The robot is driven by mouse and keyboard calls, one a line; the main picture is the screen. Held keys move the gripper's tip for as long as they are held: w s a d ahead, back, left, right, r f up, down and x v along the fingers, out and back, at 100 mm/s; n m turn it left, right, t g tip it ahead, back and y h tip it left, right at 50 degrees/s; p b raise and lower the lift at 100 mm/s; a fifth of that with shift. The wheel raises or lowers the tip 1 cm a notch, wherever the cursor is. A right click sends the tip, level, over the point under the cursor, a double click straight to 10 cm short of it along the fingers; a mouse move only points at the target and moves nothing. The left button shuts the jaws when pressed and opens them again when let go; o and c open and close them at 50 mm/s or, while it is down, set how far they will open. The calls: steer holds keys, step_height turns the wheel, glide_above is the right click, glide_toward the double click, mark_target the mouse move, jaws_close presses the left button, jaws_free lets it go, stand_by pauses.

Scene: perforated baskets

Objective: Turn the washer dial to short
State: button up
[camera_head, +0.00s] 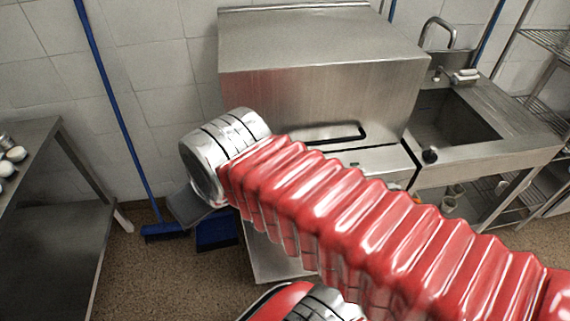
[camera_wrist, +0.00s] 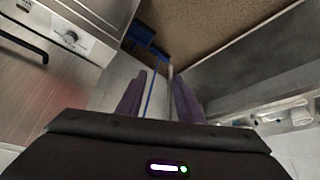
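The steel washer (camera_head: 320,75) stands against the tiled wall in the head view, with a black-handled hood above a lower front. In the head view my red arm covers the part of the front where the dial would be. My gripper (camera_wrist: 156,92) shows two dark fingers spread apart with nothing between them. It points past the washer toward the floor, apart from the dial.
A sink (camera_head: 455,115) with a tap is right of the washer, and a wire shelf (camera_head: 545,45) is beyond it. A steel table (camera_head: 45,200) stands at left. A blue broom (camera_head: 165,230) and blue dustpan (camera_head: 217,235) are on the floor between.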

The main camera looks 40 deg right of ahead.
steer(key=shift+w, duration=0.1)
stand_by(0.3)
steer(key=w+d+f+m, duration=0.1)
steer(key=d+f+m, duration=0.1)
steer(key=d+m, duration=0.8)
steer(key=w+d+f+m+g+y, duration=0.1)
steer(key=w+d+f+m, duration=0.1)
steer(key=d+m, duration=0.8)
steer(key=w+d+f+m+y, duration=0.1)
steer(key=w+d+f+m, duration=0.1)
steer(key=d+m, duration=0.8)
steer(key=shift+d+f+g, duration=0.3)
steer(key=shift+d+f, duration=0.05)
steer(key=shift+d, duration=0.35)
steer(key=shift+w+f, duration=0.1)
steer(key=shift+w, duration=0.05)
steer(key=x, duration=1.3)
steer(key=shift+a+f, duration=0.25)
steer(key=shift+f, duration=0.05)
steer(key=shift+c, duration=0.2)
